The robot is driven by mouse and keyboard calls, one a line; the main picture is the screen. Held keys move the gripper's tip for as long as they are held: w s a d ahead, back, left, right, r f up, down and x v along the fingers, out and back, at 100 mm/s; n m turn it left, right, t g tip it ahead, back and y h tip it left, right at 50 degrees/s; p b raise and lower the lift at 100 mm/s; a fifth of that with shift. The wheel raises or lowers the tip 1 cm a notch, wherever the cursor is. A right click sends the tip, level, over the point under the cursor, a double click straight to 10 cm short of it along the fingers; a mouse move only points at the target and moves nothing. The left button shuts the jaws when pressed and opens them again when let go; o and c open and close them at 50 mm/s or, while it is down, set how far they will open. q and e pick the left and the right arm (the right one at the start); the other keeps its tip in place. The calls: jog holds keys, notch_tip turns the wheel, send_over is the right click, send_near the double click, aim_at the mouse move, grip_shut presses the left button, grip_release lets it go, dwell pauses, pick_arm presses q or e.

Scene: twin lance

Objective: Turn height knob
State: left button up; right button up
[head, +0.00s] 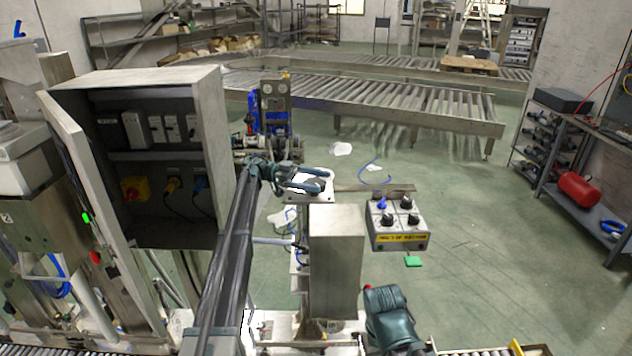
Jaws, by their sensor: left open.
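A grey control box (374,239) stands right of centre in the head view, with several knobs on top and a yellow label on its front. One knob is blue (382,203); the others are black, such as the front right knob (413,219). The label is too small to read, and I cannot tell which knob sets the height. My left gripper (322,182) is open and appears empty, left of the box and apart from it, over a small white plate.
A tall grey metal housing (336,262) stands between my left arm and the box. An open electrical cabinet (213,140) is at the left. A small green piece (413,261) is below the box. Roller conveyors (400,100) cross the back. Floor right of the box is clear.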

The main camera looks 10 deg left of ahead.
pick_arm(q)
notch_tip(320, 180, up, 2)
jog(key=shift+p, duration=0.6)
jog(key=s+d, duration=0.1)
jog(key=s, duration=0.4)
jog(key=s+d, duration=0.1)
jog(key=s, duration=0.4)
jog(key=s+d+r+p, duration=0.1)
jog(key=s, duration=0.4)
jog(key=shift+s+d, duration=0.15)
jog(key=shift+s, duration=0.25)
pick_arm(e)
notch_tip(320, 180, up, 3)
pick_arm(q)
jog(key=shift+w, duration=0.1)
